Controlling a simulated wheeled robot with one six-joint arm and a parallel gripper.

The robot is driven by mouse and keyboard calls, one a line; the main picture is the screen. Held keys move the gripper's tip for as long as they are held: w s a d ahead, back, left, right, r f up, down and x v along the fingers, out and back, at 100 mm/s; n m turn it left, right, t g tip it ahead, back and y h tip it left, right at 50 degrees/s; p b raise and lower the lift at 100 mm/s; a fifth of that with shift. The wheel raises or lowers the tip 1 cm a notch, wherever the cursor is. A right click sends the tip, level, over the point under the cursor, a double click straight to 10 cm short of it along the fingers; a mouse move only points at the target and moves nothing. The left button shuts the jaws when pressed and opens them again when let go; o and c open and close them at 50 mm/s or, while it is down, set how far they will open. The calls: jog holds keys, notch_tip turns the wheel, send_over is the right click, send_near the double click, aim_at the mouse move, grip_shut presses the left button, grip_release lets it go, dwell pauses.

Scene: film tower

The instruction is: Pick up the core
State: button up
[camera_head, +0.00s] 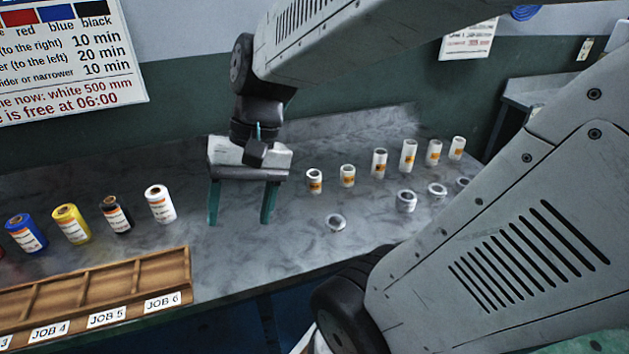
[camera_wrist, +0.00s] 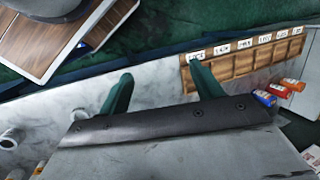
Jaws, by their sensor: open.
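My gripper (camera_head: 241,218) hangs above the grey worktop, its two green fingers spread wide with nothing between them. In the wrist view my gripper (camera_wrist: 161,72) also shows its fingers apart over bare worktop. Several hollow white cylinders with orange labels, which look like cores, stand upright in a row to the right of the gripper. The nearest is a short core (camera_head: 314,182); a similar core (camera_head: 347,176) and a taller core (camera_head: 379,162) stand beyond it. I cannot tell which core is meant. Pale cylinders (camera_wrist: 12,138) show at the wrist view's left edge.
Flat white rings (camera_head: 336,223) lie in front of the cores. Blue (camera_head: 24,234), yellow (camera_head: 71,224), black (camera_head: 116,215) and white (camera_head: 160,204) rolls stand to the left. A wooden tray (camera_head: 188,264) with job labels lies at the front left. Worktop under the gripper is clear.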

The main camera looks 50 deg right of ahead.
jog(key=w+d+f+m+t+y, duration=0.3)
jog(key=w+d+f+m+y, duration=0.1)
jog(key=w+d+m, duration=0.4)
jog(key=m+t+h, duration=0.2)
jog(key=m+t, duration=0.6)
jog(key=m, duration=0.6)
send_over(319, 178)
jog(key=a, duration=1.1)
notch_tip(319, 178, down, 8)
jog(key=s+d+f+m+h, duration=0.1)
jog(key=d+f+m, duration=0.1)
jog(key=d, duration=0.1)
jog(key=s+d+f+m+t+h, duration=0.1)
jog(key=d+f+m+h, duration=0.1)
jog(key=d+m, duration=0.1)
jog(key=s+d+f+m+t+h, duration=0.1)
jog(key=d+f+m+h, duration=0.1)
jog(key=d, duration=0.3)
jog(key=shift+s+d+f, duration=0.15)
jog(key=shift+s+f, duration=0.2)
jog(key=shift+f, duration=0.15)
jog(key=shift+d+x, duration=0.15)
jog(key=shift+x, duration=1.8)
jog(key=shift+d+x, duration=0.2)
jog(key=shift+x, duration=1.8)
jog(key=shift+w+r, duration=0.1)
jog(key=shift+r, duration=0.1)
jog(key=c, duration=1.1)
